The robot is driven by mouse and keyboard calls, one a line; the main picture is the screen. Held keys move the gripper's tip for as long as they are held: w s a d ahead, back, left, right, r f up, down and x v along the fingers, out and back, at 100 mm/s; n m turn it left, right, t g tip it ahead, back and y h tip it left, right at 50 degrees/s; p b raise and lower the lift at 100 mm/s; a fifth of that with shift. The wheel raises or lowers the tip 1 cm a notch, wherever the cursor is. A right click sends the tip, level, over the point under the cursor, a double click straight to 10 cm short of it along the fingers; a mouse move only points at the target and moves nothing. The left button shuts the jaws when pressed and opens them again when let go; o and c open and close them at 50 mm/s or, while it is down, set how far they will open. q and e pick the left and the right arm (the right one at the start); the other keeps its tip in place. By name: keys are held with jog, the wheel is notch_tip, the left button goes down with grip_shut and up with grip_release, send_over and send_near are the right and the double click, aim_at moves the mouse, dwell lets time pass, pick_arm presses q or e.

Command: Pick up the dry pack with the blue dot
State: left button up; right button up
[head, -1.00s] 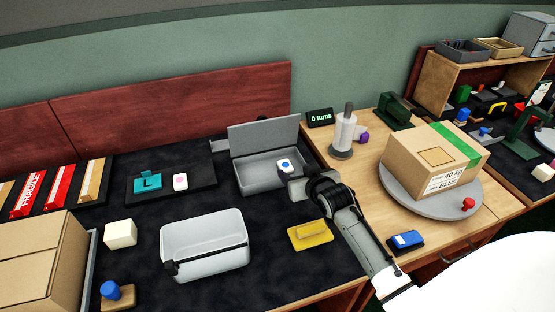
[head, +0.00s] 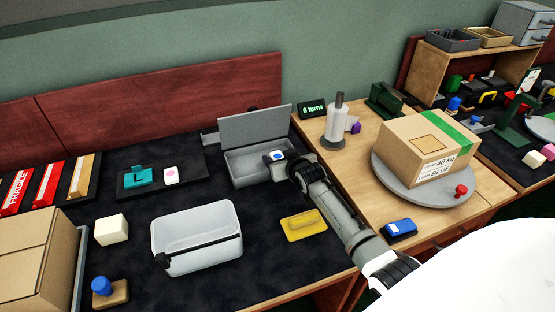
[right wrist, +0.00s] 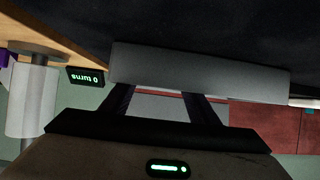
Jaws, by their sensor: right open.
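The white dry pack with the blue dot (head: 277,156) shows inside the open grey box (head: 240,172), at its right end. My right gripper (head: 286,164) is open beside the pack, at the box's right end. The head view does not show whether the jaws are around the pack. In the right wrist view the two dark fingers (right wrist: 163,104) stand apart. The pack cannot be made out there. A second white pack with a pink dot (head: 171,175) lies left of the box. My left gripper is not in view.
The box's raised lid (head: 255,128) stands behind the pack. A white open bin (head: 196,238) and a yellow block (head: 304,224) lie in front. A white roll stand (head: 336,125) and a turntable (head: 437,194) with a carton are to the right.

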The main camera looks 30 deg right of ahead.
jog(key=c, duration=1.1)
